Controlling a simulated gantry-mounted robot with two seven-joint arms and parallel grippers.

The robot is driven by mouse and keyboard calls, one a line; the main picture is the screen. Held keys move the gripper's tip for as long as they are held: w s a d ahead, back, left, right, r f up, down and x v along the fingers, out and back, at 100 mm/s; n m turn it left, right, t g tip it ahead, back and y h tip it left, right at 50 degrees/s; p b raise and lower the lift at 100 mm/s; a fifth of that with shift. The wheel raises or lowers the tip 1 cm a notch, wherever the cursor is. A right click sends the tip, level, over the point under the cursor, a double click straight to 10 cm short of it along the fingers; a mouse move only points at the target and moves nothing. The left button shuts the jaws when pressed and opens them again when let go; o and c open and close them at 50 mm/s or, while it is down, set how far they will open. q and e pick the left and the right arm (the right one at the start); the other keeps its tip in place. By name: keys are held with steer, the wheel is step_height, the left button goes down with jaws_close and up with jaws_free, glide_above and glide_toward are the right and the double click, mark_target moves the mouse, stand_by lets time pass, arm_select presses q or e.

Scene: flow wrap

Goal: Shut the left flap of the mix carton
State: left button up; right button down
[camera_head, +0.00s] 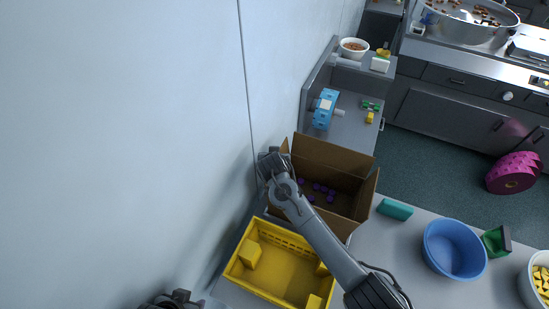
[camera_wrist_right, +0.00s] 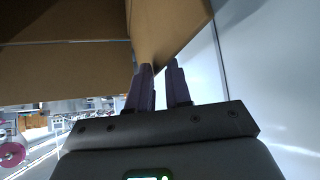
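The brown mix carton (camera_head: 345,185) stands open on the counter in the head view, with several purple pieces inside. Its far flap (camera_head: 330,152) and right flap (camera_head: 368,196) stand out from the rim. The left flap is mostly hidden behind my right gripper (camera_head: 268,158), which is at the carton's left side by the wall. In the right wrist view, a cardboard panel (camera_wrist_right: 170,28) reaches down to the fingertips of my right gripper (camera_wrist_right: 160,72). Its fingers are apart with a narrow gap. A dark part of my left gripper (camera_head: 178,298) shows at the bottom edge; its fingers are unclear.
A yellow crate (camera_head: 240,272) stands just in front of the carton. A teal block (camera_head: 395,209), blue bowl (camera_head: 454,250) and green item (camera_head: 496,241) are to the right. The pale wall (camera_head: 130,130) is close on the left.

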stand_by(0.3)
steer(key=shift+s, duration=0.1)
steer(key=s+d+f+m+t+y+p, duration=0.2)
steer(key=d+y+p, duration=0.2)
steer(key=d, duration=0.3)
steer(key=shift+s, duration=0.35)
stand_by(0.4)
steer(key=c, duration=1.2)
jaws_free()
steer(key=shift+a+r, duration=0.1)
steer(key=shift+a, duration=0.1)
steer(key=shift+o, duration=0.2)
steer(key=shift+w+r, duration=0.1)
